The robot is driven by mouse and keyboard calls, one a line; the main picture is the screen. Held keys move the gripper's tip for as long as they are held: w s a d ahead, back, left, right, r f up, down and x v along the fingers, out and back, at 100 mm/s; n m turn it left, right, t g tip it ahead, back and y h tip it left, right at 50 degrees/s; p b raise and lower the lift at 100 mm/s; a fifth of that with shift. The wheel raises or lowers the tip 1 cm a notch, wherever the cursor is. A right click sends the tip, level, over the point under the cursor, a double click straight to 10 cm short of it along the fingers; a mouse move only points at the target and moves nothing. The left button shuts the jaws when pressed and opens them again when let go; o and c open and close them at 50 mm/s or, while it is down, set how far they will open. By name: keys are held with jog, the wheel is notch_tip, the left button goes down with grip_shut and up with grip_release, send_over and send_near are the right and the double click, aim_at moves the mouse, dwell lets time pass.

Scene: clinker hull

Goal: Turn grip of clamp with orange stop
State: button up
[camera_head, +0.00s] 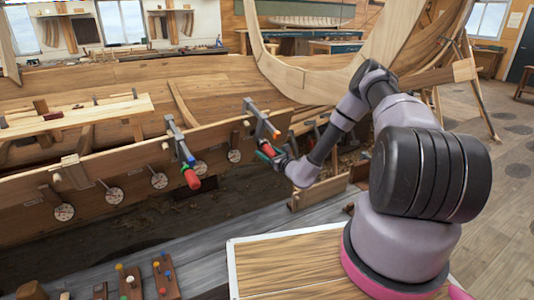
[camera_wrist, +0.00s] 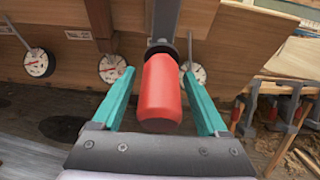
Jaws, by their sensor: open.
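The clamp with the orange stop (camera_head: 275,133) hangs on the upper edge of the hull plank, with its grey bar (camera_head: 258,114) sloping toward me. Its red grip (camera_wrist: 162,92) points at the wrist camera. My gripper (camera_wrist: 160,76) is open, with one teal finger on each side of the grip. Gaps show between grip and fingers, so it is not clasped. In the head view my gripper (camera_head: 267,153) is at this clamp and hides most of the grip.
A second clamp with a blue part (camera_head: 185,154) and a red grip (camera_head: 192,178) stands to the left on the same plank. Several round dials (camera_head: 159,181) line the plank. More clamps (camera_wrist: 275,108) show at right in the wrist view. Pegged wooden blocks (camera_head: 165,276) lie at lower left.

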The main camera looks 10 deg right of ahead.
grip_shut()
jog(key=shift+s+a+m+g+y, duration=0.15)
jog(key=shift+m+g+y, duration=0.25)
jog(key=shift+m+y, duration=0.6)
jog(key=shift+s+a+m+g+y, duration=0.15)
jog(key=shift+m+g+y, duration=0.25)
jog(key=shift+m+y, duration=0.6)
jog(key=m, duration=0.1)
jog(key=m+y, duration=0.1)
jog(key=shift+a+r+m, duration=0.1)
jog(key=shift+a+m, duration=0.05)
jog(key=shift+m, duration=0.15)
jog(key=shift+s+r+m+y, duration=0.1)
jog(key=shift+m+y, duration=0.4)
jog(key=shift+m, duration=0.2)
jog(key=shift+s+r+m+y, duration=0.1)
jog(key=shift+m+y, duration=0.4)
jog(key=shift+m, duration=0.2)
